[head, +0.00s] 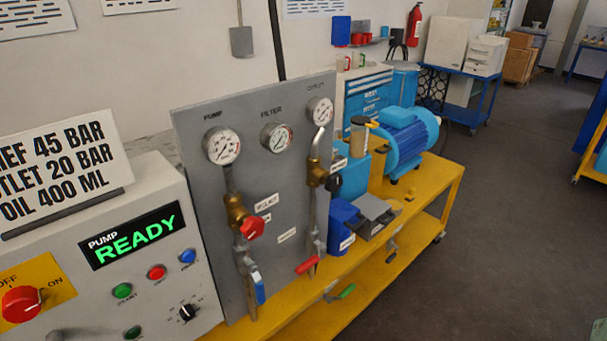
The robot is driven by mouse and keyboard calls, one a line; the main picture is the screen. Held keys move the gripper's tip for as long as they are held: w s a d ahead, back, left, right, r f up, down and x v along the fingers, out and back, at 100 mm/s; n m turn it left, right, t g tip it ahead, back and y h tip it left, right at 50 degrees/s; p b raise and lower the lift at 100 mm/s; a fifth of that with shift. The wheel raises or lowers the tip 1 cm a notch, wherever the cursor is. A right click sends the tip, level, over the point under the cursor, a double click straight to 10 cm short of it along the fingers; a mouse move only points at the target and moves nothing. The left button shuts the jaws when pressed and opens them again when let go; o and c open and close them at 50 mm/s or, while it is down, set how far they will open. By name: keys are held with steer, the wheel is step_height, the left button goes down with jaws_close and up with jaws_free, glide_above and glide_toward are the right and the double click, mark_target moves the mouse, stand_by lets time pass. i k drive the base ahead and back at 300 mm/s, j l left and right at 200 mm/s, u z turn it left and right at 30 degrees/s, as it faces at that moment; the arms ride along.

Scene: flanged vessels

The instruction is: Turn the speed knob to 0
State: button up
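A small black knob (187,312) with a pale pointer mark sits at the lower right of the grey control box (160,225). It is the likely speed knob, but its label and scale are too small to read, so I cannot tell its setting. A large red OFF/ON rotary switch (21,304) is on a yellow plate at the box's left. The box's display (132,236) reads "PUMP READY" in green. My gripper is not in view.
Green (122,290), red (156,272) and blue (187,256) buttons are above the knob. A grey gauge panel (290,190) with valves stands right beside the box. A yellow bench (440,190) carries a blue motor (405,135).

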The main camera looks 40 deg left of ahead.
mark_target(187, 313)
steer(key=u, duration=2.6)
steer(key=i+l, duration=0.1)
